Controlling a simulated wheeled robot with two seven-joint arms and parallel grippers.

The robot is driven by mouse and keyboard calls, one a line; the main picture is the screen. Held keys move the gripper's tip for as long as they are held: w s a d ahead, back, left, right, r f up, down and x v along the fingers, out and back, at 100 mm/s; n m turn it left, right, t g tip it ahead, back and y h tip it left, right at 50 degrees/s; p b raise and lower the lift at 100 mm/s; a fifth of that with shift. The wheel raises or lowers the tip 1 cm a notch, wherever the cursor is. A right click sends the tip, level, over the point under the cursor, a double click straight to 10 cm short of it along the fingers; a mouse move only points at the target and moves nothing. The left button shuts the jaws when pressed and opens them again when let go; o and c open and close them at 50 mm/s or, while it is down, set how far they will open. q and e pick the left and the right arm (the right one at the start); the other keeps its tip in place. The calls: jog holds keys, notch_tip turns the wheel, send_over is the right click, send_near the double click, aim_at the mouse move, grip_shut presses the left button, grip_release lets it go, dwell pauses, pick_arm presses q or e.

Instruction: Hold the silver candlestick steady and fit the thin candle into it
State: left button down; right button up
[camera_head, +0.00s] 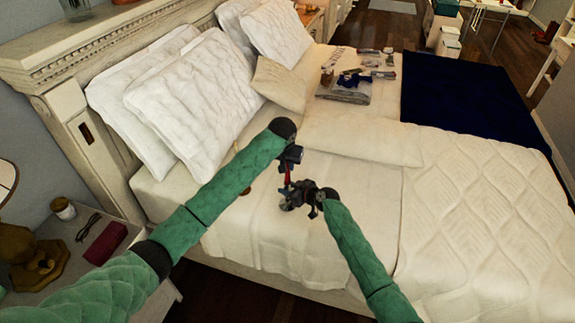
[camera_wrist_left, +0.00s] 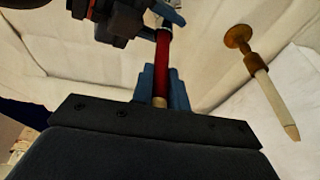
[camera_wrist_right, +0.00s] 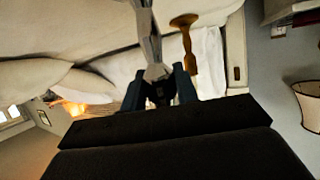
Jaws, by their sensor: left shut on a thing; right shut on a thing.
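My left gripper (camera_head: 289,165) is shut on a thin red candle (camera_head: 287,180), which points down toward my right gripper (camera_head: 289,202). The red candle (camera_wrist_left: 164,60) runs from my left fingers to near the right fingers in the left wrist view. My right gripper is shut on the silver candlestick (camera_wrist_right: 151,40), which extends away from its fingers in the right wrist view. The candlestick is hardly visible in the head view. The candle's far end is close to the right gripper; I cannot tell whether it is inside the candlestick.
White pillows (camera_head: 190,100) lie at the headboard. The bed's right side is clear.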

pick_arm(q)
jog(key=shift+f, duration=0.15)
jog(key=c, duration=1.4)
grip_release()
jog(key=shift+o, duration=0.2)
jog(key=d+v, duration=0.1)
jog(key=v, duration=1.1)
jog(key=shift+a, duration=0.45)
